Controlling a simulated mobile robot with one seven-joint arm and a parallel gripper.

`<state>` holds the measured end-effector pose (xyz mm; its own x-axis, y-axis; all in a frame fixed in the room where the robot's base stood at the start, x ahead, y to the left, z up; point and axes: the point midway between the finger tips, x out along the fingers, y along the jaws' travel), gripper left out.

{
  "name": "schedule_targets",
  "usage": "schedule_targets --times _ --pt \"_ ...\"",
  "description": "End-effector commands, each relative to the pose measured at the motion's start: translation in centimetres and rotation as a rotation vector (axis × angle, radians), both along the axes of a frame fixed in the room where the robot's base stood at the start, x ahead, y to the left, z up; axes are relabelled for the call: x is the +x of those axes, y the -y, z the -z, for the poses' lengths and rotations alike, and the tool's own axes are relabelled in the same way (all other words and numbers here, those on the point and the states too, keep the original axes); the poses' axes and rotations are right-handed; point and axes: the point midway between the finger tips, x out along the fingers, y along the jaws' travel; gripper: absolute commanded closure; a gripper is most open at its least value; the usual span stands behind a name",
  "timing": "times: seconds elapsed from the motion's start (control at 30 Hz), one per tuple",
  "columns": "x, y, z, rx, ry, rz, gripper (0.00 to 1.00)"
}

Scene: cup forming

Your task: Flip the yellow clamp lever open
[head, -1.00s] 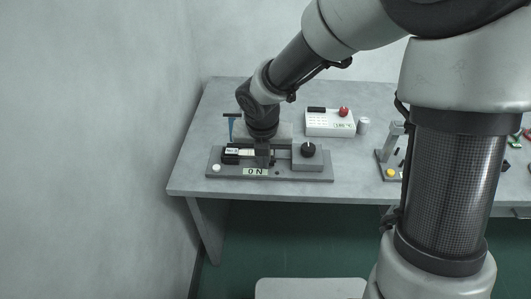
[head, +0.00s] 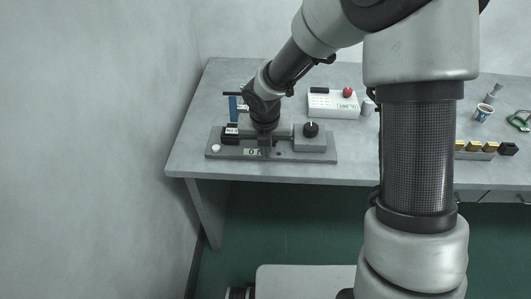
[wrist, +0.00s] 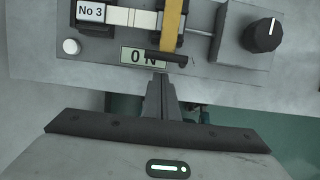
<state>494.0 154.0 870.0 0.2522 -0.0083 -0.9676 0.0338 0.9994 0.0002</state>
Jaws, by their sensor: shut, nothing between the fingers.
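The yellow clamp lever (wrist: 172,22) shows in the wrist view as a flat bar with a black crosswise handle (wrist: 168,57) at its near end. It lies across the fixture (wrist: 222,62), beside the "ON" display (wrist: 131,56), and its handle covers part of that display. My gripper (wrist: 158,76) is shut and empty, its tips just below the handle in the picture; whether they touch it I cannot tell. In the head view my gripper (head: 265,150) is at the front of the fixture (head: 312,156), and the lever is hidden behind my arm.
The fixture has a white button (wrist: 71,46), a "No 3" block (wrist: 91,13) and a black knob (wrist: 263,35). On the table (head: 190,150) stand a white box with a red button (head: 333,103), a blue upright (head: 233,106) and a cup (head: 483,112). A wall rises at left.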

Motion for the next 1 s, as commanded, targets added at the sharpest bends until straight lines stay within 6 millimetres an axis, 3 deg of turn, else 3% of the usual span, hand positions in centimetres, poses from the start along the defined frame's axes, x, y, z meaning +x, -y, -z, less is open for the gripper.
schedule_targets --times 0.27,1.0 --pt "1.7 0.1 -1.3 -0.001 -0.002 0.001 1.0" --pt "1.8 -0.1 -2.2 0.002 -0.061 0.001 1.0"
